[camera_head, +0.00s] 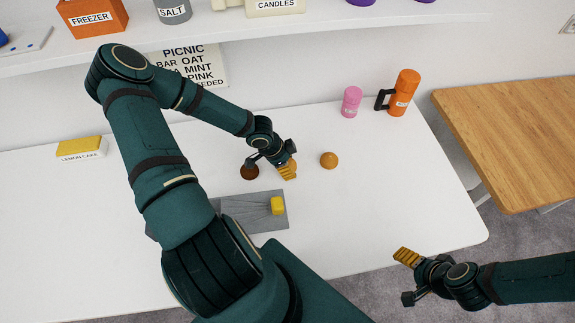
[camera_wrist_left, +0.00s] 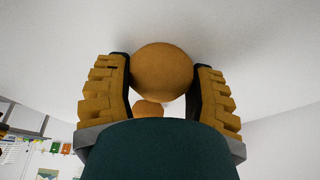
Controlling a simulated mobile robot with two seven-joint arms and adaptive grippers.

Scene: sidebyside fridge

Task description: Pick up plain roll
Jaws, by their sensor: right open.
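A round tan plain roll (camera_wrist_left: 161,72) sits between the two yellow fingers of my left gripper (camera_wrist_left: 160,88) in the left wrist view. Both fingers lie close against its sides; I cannot tell whether they press on it. In the head view the left gripper (camera_head: 275,166) is low over the white table, and its fingers largely hide this roll. Another tan roll (camera_head: 329,160) rests on the table just to the right. A dark brown roll (camera_head: 250,172) is partly hidden behind the left gripper. My right gripper (camera_head: 408,276) is open and empty beyond the table's front edge.
A lemon cake box (camera_head: 81,149) is far left. A pink can (camera_head: 351,101) and orange flask (camera_head: 404,92) stand at the back right. A shelf (camera_head: 330,27) overhangs the back.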

